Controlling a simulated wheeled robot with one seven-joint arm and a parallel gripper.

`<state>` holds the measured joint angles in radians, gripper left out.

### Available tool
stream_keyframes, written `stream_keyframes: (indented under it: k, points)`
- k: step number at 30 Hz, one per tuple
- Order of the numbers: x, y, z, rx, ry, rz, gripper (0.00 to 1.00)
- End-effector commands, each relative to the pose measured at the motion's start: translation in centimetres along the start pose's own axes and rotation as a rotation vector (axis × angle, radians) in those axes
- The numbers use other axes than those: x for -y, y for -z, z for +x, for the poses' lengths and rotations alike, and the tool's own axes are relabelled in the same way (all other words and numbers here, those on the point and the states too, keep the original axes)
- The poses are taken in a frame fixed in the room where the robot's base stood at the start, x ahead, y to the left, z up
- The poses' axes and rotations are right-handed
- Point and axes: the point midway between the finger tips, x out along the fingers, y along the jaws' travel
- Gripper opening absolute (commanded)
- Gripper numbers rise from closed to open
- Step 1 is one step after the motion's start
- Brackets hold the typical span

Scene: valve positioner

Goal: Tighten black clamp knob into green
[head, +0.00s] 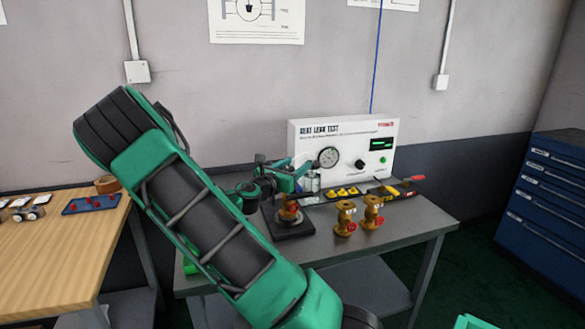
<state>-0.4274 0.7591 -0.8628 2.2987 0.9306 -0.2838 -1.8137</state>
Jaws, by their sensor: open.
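The black clamp knob cannot be made out for sure in the head view. A brass valve body (288,211) stands on a black square fixture plate (291,229) on the grey bench. My gripper (296,174) is small and partly hidden in clutter, just behind and above this fixture; it is open. I cannot tell whether it touches anything. The white leak test box (345,146) stands behind, with a round dial gauge (329,157), a black knob (360,164) and a lit green display (381,144). The gauge needle and any green zone are too small to read.
Two brass valves (345,218) (372,212) stand right of the fixture on the grey bench (415,225). A yellow-and-black tray (345,193) and a red-handled tool (412,180) lie behind. A wooden bench (60,255) is left, a blue drawer cabinet (545,210) right. My arm covers the bench's left part.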

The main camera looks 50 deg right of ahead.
Motion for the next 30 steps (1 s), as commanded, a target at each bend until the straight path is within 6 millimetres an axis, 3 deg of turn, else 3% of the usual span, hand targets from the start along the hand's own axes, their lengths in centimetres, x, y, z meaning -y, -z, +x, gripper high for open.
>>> stream_keyframes:
  k: [5,10,20,30]
  points:
    - [0.01,0.01,-0.01,0.0,0.0,0.0,0.49]
    - [0.0,0.01,-0.02,0.0,0.0,0.0,0.11]
    - [-0.02,0.03,-0.05,0.0,0.027,0.001,0.11]
    - [0.68,0.04,-0.13,0.001,0.231,0.002,0.11]
